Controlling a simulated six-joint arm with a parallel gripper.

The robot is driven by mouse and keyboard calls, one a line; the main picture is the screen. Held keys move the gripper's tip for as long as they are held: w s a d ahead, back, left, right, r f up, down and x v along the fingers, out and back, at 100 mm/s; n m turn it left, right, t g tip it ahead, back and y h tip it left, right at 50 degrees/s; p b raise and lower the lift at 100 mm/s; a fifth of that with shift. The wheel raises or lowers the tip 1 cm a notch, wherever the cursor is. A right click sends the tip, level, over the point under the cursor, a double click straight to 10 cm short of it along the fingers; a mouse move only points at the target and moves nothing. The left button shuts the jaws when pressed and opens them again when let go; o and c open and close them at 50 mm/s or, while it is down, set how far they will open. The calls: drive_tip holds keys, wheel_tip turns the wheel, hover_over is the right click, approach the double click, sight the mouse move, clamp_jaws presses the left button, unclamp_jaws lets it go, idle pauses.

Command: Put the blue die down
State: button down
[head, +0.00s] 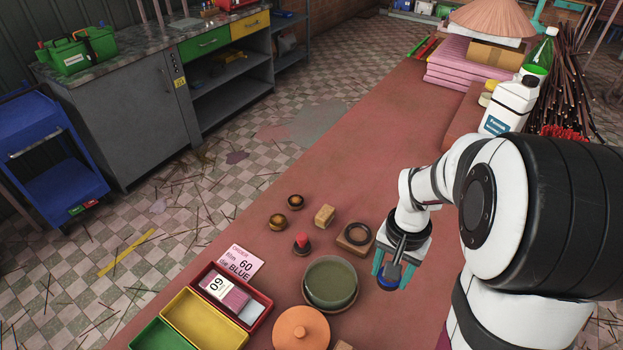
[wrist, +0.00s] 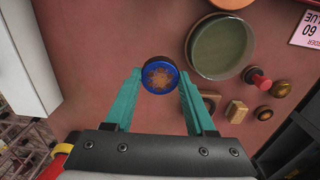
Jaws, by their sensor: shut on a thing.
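The blue die (wrist: 160,75) is a round piece with a blue rim and a brown-orange patterned face. It sits between the teal fingertips of my gripper (wrist: 160,80) in the wrist view. In the head view the blue die (head: 388,283) shows low between the fingers of my gripper (head: 391,270), to the right of the green bowl. My gripper is shut on it. I cannot tell whether its underside touches the red table (head: 335,130) or hangs just above it.
The green bowl (head: 331,280), a wooden block with a dark ring (head: 355,237), a red-topped stamp (head: 302,243) and a small wooden block (head: 324,215) stand left of my gripper. A card reading "60 BLUE" (head: 240,263) lies beside a red box (head: 262,302). An orange lid (head: 301,330) is in front.

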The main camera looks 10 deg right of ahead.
drive_tip(key=w+a+r+n, duration=0.35)
drive_tip(key=a+r, duration=0.25)
drive_tip(key=r, duration=0.2)
drive_tip(key=w+a+r+n, duration=0.2)
drive_tip(key=a+r+n, duration=0.35)
drive_tip(key=r, duration=0.25)
drive_tip(key=w+d+f+m, duration=0.2)
drive_tip(key=d+f+m, duration=0.35)
drive_tip(key=d, duration=0.45)
drive_tip(key=w+d+f+m, duration=0.2)
drive_tip(key=d+f+m, duration=0.2)
drive_tip(key=d+f, duration=0.45)
hover_over(358, 235)
wheel_tip(358, 235, down, 5)
drive_tip(key=shift+s+f, duration=0.1)
drive_tip(key=shift+f, duration=0.05)
wheel_tip(358, 235, down, 4)
drive_tip(key=shift+f, duration=0.15)
drive_tip(key=shift+f, duration=0.35)
